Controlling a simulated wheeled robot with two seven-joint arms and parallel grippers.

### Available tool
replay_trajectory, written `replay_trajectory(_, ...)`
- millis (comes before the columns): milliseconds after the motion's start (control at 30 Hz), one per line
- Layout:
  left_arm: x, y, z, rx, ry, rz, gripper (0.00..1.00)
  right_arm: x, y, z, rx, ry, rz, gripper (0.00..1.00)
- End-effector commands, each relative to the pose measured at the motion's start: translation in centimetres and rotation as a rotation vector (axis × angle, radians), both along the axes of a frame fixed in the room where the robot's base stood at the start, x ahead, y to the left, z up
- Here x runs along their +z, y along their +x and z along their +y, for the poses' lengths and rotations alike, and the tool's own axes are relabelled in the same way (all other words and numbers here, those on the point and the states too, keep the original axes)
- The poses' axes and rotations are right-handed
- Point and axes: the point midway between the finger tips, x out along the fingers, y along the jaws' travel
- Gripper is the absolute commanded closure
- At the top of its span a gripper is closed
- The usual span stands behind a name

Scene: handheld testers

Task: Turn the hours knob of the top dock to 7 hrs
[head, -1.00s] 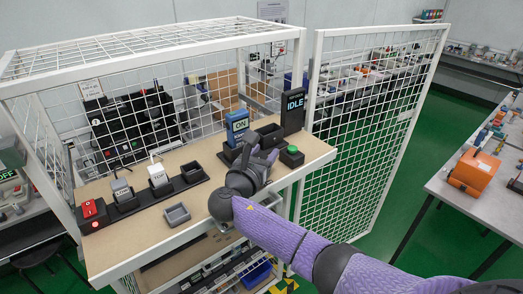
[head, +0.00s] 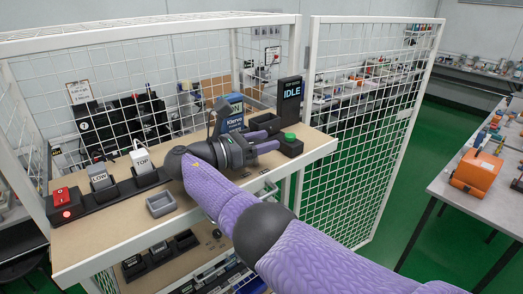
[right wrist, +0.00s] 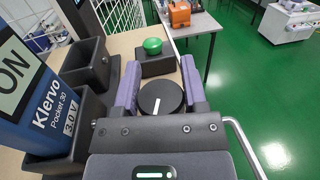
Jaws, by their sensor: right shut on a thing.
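The top dock (head: 262,123) stands at the right end of the upper board, with an upright screen (head: 291,90) reading IDLE. My right gripper (head: 272,136) lies low across the front of the dock. In the right wrist view its purple fingers stand on either side of the round black hours knob (right wrist: 161,98), shut on it. The knob's scale cannot be made out, and the head view does not show the knob clearly. My left gripper is not in view.
A blue Klervo tester (right wrist: 38,100) sits in the dock beside an empty cup (right wrist: 87,64). A green button (right wrist: 152,46) is just beyond the knob. Blocks marked TOP (head: 141,160) and LOW, a grey tray (head: 161,204) and a red switch (head: 62,195) are left. Mesh walls surround the board.

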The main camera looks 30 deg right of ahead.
Motion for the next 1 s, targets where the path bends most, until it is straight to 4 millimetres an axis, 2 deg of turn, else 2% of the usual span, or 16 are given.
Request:
replay_trajectory(533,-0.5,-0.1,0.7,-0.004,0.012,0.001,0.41,0.1,0.0,0.0,-0.020,0.000,-0.002,1.00)
replay_trajectory(567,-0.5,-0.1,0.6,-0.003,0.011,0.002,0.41,0.1,0.0,0.0,-0.020,0.000,-0.002,0.39)
replay_trajectory(700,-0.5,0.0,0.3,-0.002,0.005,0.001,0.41,0.1,0.0,0.0,-0.020,0.000,-0.001,0.10)
replay_trajectory(1000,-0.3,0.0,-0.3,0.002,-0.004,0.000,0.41,0.4,0.0,0.0,-0.020,0.000,-0.001,0.10)
